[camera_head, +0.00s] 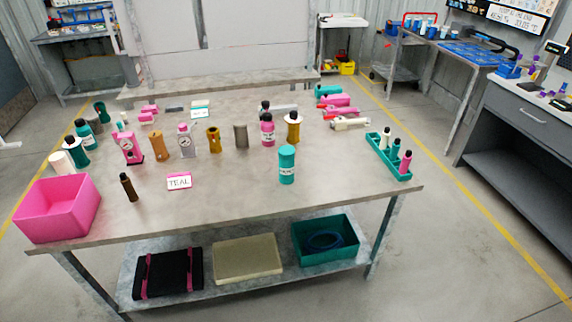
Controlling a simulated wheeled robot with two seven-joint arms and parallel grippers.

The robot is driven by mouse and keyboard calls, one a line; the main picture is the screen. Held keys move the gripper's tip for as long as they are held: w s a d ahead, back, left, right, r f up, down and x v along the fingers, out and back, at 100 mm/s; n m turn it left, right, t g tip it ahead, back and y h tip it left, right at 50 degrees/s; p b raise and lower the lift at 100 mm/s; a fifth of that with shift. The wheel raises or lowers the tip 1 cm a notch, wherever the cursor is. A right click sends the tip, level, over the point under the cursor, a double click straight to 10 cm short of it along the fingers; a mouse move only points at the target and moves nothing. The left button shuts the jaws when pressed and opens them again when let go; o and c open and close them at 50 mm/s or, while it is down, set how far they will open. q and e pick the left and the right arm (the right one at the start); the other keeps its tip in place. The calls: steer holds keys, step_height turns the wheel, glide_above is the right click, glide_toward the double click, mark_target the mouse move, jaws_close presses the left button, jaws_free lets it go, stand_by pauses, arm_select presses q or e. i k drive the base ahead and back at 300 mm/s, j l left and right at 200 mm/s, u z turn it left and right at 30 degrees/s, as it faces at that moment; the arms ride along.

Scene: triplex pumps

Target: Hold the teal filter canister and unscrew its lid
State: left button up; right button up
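A teal canister (287,167) with a teal lid and a pale label band stands upright near the front right of the table (235,195). The lid sits on top of it. Another teal container (82,137) with a dark top and a pale label stands at the left among other bottles. A pink-edged card (179,181) reading "TEAL" lies near the front middle. Which teal container is the filter canister is not certain; the front one looks most like it. Neither of my grippers shows in this view.
A pink bin (58,208) stands at the front left corner. A teal rack (388,158) with several bottles is at the right edge. A small dark bottle (128,187) stands near the bin. Several bottles and gauges line the middle. The table around the front canister is clear.

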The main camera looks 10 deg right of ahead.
mark_target(286, 176)
steer(key=i+l+u, duration=0.15)
steer(key=l+u, duration=0.7)
steer(key=u, duration=0.15)
